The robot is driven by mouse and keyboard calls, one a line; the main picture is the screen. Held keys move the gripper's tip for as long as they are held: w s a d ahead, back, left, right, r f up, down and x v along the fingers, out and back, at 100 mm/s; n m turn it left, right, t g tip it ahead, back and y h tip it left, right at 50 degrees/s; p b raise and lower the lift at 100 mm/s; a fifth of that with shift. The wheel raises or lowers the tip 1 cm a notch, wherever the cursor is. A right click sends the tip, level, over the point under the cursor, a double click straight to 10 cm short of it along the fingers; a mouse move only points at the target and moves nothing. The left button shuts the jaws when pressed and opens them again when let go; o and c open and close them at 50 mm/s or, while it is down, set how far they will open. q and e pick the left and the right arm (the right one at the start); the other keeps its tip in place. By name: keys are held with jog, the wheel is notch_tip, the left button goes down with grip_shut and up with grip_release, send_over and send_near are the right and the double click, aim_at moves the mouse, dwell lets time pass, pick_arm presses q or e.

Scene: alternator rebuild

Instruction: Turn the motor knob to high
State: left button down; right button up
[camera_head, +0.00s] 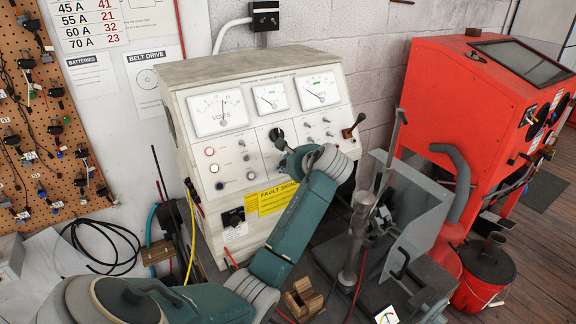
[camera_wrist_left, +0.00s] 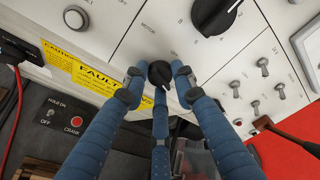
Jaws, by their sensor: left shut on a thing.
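In the head view my left gripper (camera_head: 293,160) is against the front of the tester (camera_head: 215,150), and the hand hides the motor knob. My right gripper is not in view.
A larger black knob (camera_wrist_left: 214,16) sits just above the held knob, with several toggle switches (camera_wrist_left: 263,66) to the right. A yellow fault sign (camera_head: 272,198) is below. A metal stand (camera_head: 358,225) and a red cabinet (camera_head: 455,110) stand to the right.

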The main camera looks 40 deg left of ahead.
pick_arm(q)
jog(key=shift+d, duration=0.1)
jog(key=c, duration=1.4)
grip_release()
jog(key=shift+w, duration=0.1)
jog(key=shift+d, duration=0.1)
jog(key=shift+r, duration=0.1)
jog(key=v, duration=1.2)
